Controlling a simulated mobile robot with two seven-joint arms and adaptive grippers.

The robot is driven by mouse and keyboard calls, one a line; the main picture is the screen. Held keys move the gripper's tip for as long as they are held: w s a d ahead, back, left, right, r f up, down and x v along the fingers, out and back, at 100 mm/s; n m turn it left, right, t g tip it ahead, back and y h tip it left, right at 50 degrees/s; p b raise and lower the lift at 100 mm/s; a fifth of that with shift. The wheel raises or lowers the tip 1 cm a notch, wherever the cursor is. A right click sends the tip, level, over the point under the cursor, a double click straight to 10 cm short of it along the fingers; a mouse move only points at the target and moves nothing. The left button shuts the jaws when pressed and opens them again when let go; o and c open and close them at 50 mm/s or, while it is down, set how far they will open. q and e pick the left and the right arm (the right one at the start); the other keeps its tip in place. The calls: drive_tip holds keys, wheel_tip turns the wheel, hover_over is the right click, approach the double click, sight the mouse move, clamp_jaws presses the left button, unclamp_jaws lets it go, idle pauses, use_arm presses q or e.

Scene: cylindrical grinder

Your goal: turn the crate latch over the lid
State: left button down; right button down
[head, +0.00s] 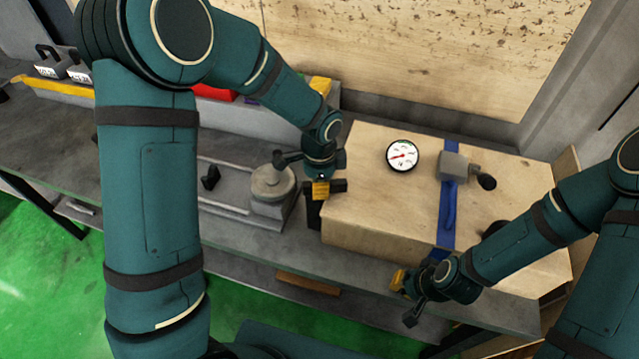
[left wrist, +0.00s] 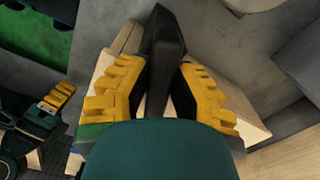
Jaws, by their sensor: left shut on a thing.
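The pale wooden crate (head: 365,240) stands on the grey bench, its flat lid (head: 360,160) lying on top. My left gripper (head: 322,190) is at the crate's left end, near the lid's edge. It is shut on a black bar, the crate latch (head: 314,214). In the left wrist view, the latch (left wrist: 168,45) sits between the yellow-padded fingers, and its far end sticks out beyond them. The latch's mount is hidden. My right gripper (head: 405,298) is in front of the crate near the bench edge; its fingers look spread and empty.
A round dial gauge (head: 402,155) and a blue strap (head: 450,205) with a grey buckle (head: 457,166) are on the lid. A grey machine part with a round top (head: 272,184) stands close left of my left gripper. A wooden board rises behind.

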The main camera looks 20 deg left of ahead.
use_arm(q)
drive_tip(key=c, duration=0.8)
unclamp_jaws()
drive_tip(key=shift+f, duration=0.1)
wheel_tip(320, 180, up, 12)
drive_tip(key=shift+r, duration=0.1)
drive_tip(key=shift+s, duration=0.1)
